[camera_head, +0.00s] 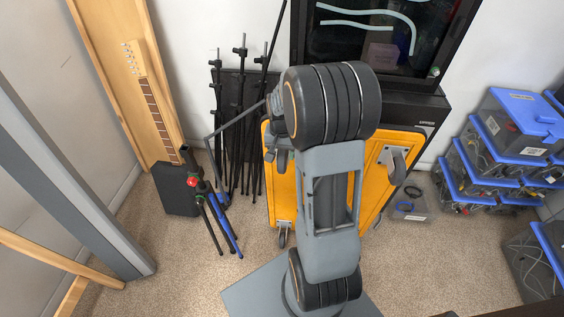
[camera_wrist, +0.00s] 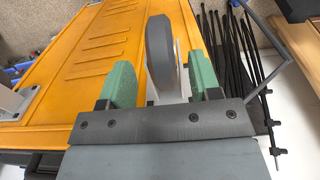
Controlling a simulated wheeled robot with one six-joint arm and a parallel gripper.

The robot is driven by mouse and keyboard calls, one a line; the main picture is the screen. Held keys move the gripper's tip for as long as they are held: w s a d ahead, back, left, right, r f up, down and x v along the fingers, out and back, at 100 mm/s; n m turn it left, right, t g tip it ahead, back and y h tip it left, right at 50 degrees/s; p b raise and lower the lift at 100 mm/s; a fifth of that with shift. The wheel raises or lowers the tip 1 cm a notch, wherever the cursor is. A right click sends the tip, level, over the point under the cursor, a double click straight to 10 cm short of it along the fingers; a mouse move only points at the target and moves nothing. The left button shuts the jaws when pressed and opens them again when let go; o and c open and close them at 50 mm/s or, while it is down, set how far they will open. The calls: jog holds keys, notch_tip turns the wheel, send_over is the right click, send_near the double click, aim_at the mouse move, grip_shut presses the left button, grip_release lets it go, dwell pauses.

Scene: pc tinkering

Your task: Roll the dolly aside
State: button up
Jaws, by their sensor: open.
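The dolly (camera_head: 375,150) is an orange-yellow panel with grey caster wheels, standing on edge and leaning against a black cabinet. One caster (camera_head: 283,236) is at its lower left and another (camera_head: 396,160) at its right side. My arm covers its middle and upper left in the head view. The wrist view shows its ribbed orange face (camera_wrist: 110,45) close up. My gripper (camera_wrist: 158,66) is open, its green fingers on either side of a dark grey caster wheel (camera_wrist: 158,45). Whether they touch the wheel is unclear. In the head view the fingers are hidden by my arm.
Dark stands (camera_head: 240,120) lean on the wall left of the dolly. A guitar-like neck (camera_head: 150,100) and a small blue-legged tripod (camera_head: 222,222) are further left. Blue-lidded bins (camera_head: 500,150) stack at right. A small clear box (camera_head: 410,210) sits beside the dolly. Carpet is open in front-right.

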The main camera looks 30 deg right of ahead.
aim_at(282, 158)
jog(key=shift+f, duration=2.4)
grip_shut()
